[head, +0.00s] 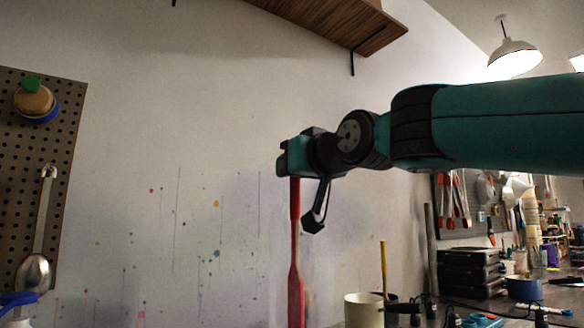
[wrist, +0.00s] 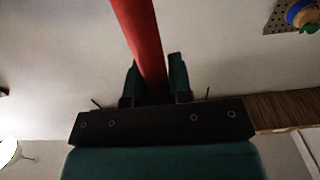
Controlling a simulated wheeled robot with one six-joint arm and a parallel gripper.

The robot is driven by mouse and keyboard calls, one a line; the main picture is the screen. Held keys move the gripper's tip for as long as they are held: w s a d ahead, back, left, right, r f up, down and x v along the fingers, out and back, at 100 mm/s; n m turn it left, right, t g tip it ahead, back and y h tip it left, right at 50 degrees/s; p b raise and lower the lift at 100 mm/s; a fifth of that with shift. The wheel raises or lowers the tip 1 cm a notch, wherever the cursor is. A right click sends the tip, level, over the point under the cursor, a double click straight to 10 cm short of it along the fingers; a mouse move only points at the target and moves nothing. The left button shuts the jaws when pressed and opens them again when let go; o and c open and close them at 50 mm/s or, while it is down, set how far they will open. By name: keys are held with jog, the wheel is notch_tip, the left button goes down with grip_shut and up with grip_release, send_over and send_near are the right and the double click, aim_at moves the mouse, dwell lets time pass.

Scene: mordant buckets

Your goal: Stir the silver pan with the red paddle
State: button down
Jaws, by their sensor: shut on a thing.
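My gripper (head: 291,163) is shut on the red paddle (head: 296,215). The paddle hangs upright below the gripper, its wide end lowest, near the bottom edge of the head view. In the wrist view the red shaft (wrist: 148,45) runs up between my two fingers (wrist: 155,85). The silver pan cannot be made out in either view. What lies below the paddle's lower end is out of the picture.
A cream-coloured pot (head: 364,311) stands right of the paddle, with a yellow stick (head: 383,262) behind it. Black stacked cases (head: 472,272) and tools fill the right. A pegboard (head: 62,150) with a ladle (head: 36,268) is at left. A wooden shelf (head: 345,22) is above.

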notch_tip(320, 180, up, 11)
jog(key=p, duration=0.9)
jog(key=shift+f, duration=0.1)
jog(key=shift+d, duration=0.1)
